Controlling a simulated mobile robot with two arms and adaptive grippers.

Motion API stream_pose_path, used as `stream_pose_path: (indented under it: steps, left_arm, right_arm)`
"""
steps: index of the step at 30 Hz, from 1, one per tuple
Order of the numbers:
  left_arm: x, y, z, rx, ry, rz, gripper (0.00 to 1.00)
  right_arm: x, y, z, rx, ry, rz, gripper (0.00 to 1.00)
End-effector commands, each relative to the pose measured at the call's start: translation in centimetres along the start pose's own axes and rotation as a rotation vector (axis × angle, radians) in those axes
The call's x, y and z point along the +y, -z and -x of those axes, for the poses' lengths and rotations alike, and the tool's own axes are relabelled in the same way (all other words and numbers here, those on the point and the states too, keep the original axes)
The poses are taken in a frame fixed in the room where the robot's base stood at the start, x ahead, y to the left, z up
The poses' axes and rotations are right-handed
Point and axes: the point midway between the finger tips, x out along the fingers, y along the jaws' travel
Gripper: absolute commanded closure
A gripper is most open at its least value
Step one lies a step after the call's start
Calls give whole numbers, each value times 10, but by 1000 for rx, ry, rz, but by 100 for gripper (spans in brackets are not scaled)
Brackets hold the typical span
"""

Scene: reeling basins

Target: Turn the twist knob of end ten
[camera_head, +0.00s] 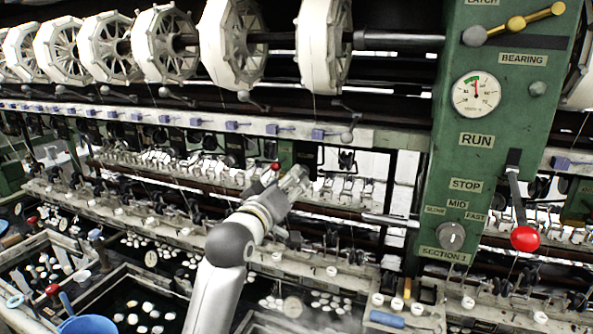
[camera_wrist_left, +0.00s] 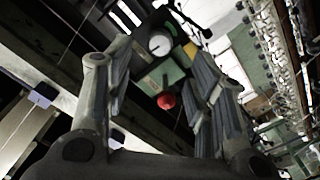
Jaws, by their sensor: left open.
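My left gripper (camera_head: 296,180) is beside a small red ball (camera_head: 275,165) in the middle of the head view. In the left wrist view its two fingers (camera_wrist_left: 160,72) stand wide apart with nothing held. Between and beyond them is a small dark green box (camera_wrist_left: 160,78) with a pale round knob or dial (camera_wrist_left: 160,45) on its face. The red ball (camera_wrist_left: 166,101) is on the near side of that box. I cannot tell how far the fingertips are from the knob. In the head view the gripper hides most of this box. My right gripper is not in view.
A green control panel (camera_head: 487,130) with a gauge, a speed knob (camera_head: 450,236) and a red-ended lever (camera_head: 524,238) stands at the right. White reels (camera_head: 165,44) line the top. Basins with white cocoons (camera_head: 145,312) lie below; a blue bowl (camera_head: 88,325) is at lower left.

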Motion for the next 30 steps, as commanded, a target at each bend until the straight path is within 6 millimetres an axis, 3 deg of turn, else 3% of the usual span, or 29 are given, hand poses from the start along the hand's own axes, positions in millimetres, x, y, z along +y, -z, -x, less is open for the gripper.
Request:
stream_pose_path:
  steps: [6, 12, 25, 30]
  left_arm:
    - [2, 2, -32, -1, 0, -1, 50]
    - [2, 1, -49, 0, 0, -1, 50]
    - [0, 0, -55, 1, -1, -1, 50]
    - [0, 0, -55, 1, -1, -2, 71]
  right_arm:
    - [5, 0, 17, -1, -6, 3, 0]
    - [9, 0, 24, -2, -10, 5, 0]
    - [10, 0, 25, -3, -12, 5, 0]
    - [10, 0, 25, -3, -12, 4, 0]
